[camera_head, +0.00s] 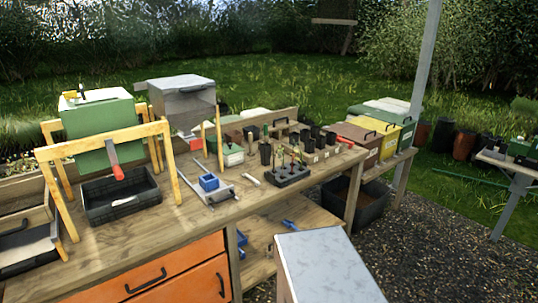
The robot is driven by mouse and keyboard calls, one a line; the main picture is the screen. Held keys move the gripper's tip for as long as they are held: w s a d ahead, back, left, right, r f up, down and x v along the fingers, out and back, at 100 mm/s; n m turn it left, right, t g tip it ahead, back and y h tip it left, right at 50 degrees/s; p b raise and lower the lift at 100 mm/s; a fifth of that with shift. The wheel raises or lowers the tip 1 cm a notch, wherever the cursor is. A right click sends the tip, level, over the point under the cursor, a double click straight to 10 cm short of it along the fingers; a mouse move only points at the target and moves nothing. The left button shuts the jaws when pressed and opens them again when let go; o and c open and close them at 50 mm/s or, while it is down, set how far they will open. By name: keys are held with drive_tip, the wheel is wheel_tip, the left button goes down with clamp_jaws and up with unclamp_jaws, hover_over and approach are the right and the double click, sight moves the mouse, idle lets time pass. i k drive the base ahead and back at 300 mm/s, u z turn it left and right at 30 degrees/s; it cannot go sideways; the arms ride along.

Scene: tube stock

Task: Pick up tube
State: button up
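Several small black pots that look like plant tubes stand on the wooden workbench (130,240); one black pot (265,154) stands near the middle. A black tray (290,180) holds small seedlings just in front of the pots. More dark pots (315,132) stand behind and to the right, some against a pale wooden strip. A short white cylinder (251,179) lies left of the seedling tray. I cannot tell which of these is the tube meant. My gripper is not in view.
A blue block (209,182) on a metal frame, a black bin (121,196) and a wooden frame (100,140) crowd the left of the bench. A grey-topped stand (325,266) is at the front. Coloured boxes (386,134) stand at right. Gravel at the lower right is open.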

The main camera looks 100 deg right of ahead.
sight(266, 154)
drive_tip(key=z, duration=0.05)
drive_tip(key=k, duration=2.75)
drive_tip(key=z, duration=1)
drive_tip(key=i, duration=1.05)
drive_tip(key=u, duration=0.05)
